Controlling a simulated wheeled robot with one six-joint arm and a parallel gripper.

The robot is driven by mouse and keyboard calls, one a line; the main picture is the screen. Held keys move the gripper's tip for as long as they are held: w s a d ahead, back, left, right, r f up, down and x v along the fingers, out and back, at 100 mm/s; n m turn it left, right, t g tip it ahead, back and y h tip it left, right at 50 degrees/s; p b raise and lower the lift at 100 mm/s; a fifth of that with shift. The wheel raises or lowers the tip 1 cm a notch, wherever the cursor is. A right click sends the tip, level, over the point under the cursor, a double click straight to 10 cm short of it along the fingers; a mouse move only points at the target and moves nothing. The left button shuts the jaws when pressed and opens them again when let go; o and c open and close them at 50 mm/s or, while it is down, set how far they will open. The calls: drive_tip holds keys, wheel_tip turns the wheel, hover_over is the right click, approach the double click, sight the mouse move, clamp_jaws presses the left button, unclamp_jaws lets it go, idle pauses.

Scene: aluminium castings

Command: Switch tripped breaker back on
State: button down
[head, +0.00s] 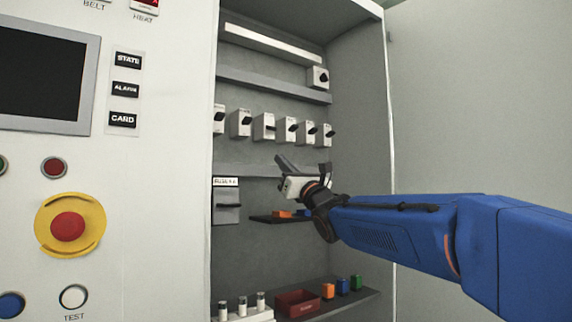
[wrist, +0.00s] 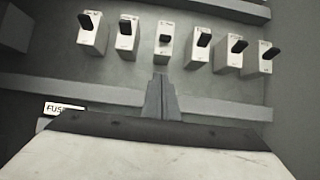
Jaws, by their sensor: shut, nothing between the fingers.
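A row of several white breakers with black levers runs across the open cabinet. It shows in both views. The third breaker from the left (head: 264,127) has a lever that looks shorter and set differently from its neighbours; in the wrist view this breaker (wrist: 164,48) is straight ahead of the fingers, its lever foreshortened. The other levers stick out more plainly, such as on the second breaker (wrist: 125,38) and the fourth breaker (wrist: 199,50). My gripper (head: 284,163) is shut and empty, below the row and apart from it. Its fingertips (wrist: 161,80) point toward the third breaker.
A single switch (head: 318,77) sits on the upper rail. A labelled fuse unit (head: 227,208) is at left, beside a small dark shelf (head: 262,219) under my gripper. The lower shelf (head: 345,301) holds a red bin (head: 297,304) and coloured blocks. A cabinet wall (head: 360,130) closes the right.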

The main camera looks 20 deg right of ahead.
sight(274, 128)
drive_tip(key=w+r, duration=0.1)
drive_tip(key=r, duration=0.1)
drive_tip(key=w+a+r, duration=0.1)
drive_tip(key=w+r, duration=0.2)
drive_tip(key=shift+w+a+r, duration=0.1)
drive_tip(key=shift+a+r, duration=0.05)
drive_tip(key=shift+r, duration=0.2)
drive_tip(key=shift+s+r, duration=0.2)
drive_tip(key=shift+r, duration=0.55)
drive_tip(key=shift+s+r+g, duration=0.3)
drive_tip(key=shift+g, duration=0.4)
drive_tip(key=shift+s+d+r, duration=0.1)
drive_tip(key=shift+d+r, duration=0.1)
idle(0.5)
drive_tip(key=shift+s+d+r, duration=0.1)
drive_tip(key=shift+s+r, duration=0.25)
drive_tip(key=shift+r, duration=0.35)
drive_tip(key=shift+f, duration=0.1)
